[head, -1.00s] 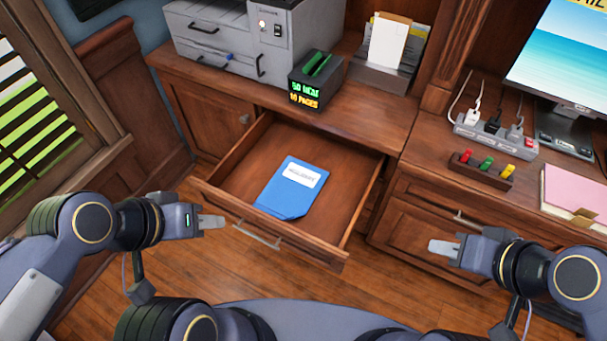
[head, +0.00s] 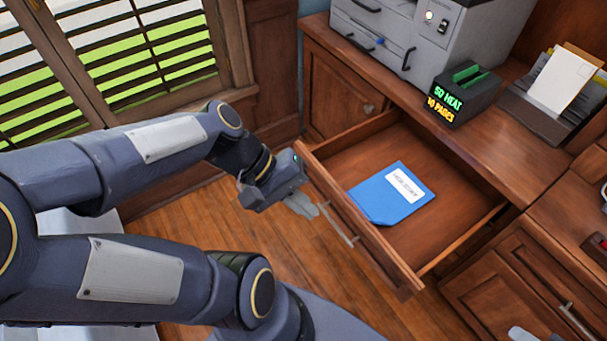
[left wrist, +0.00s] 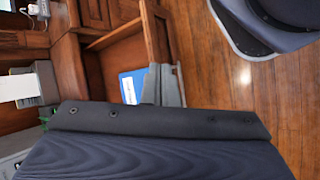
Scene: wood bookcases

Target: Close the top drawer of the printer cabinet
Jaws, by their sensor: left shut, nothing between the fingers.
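The top drawer (head: 465,245) of the printer cabinet (head: 338,95) is pulled well out. A blue folder with a white label (head: 390,195) lies flat inside it. Its front carries a metal bar handle (head: 338,222). My left gripper (head: 303,206) is shut and empty, in front of the drawer's left part, close to the front panel; I cannot tell whether it touches. The left wrist view shows its fingers (left wrist: 166,86) with the folder (left wrist: 132,86) and open drawer beyond. Only a grey tip of my right gripper (head: 522,333) shows at the bottom right.
A grey printer (head: 400,40), a small dark display box (head: 463,95) and a paper holder (head: 550,95) stand on the cabinet top. A window with blinds (head: 130,45) is at the left. A neighbouring cabinet (head: 510,285) is at the right. Wood floor (head: 285,245) before the drawer is clear.

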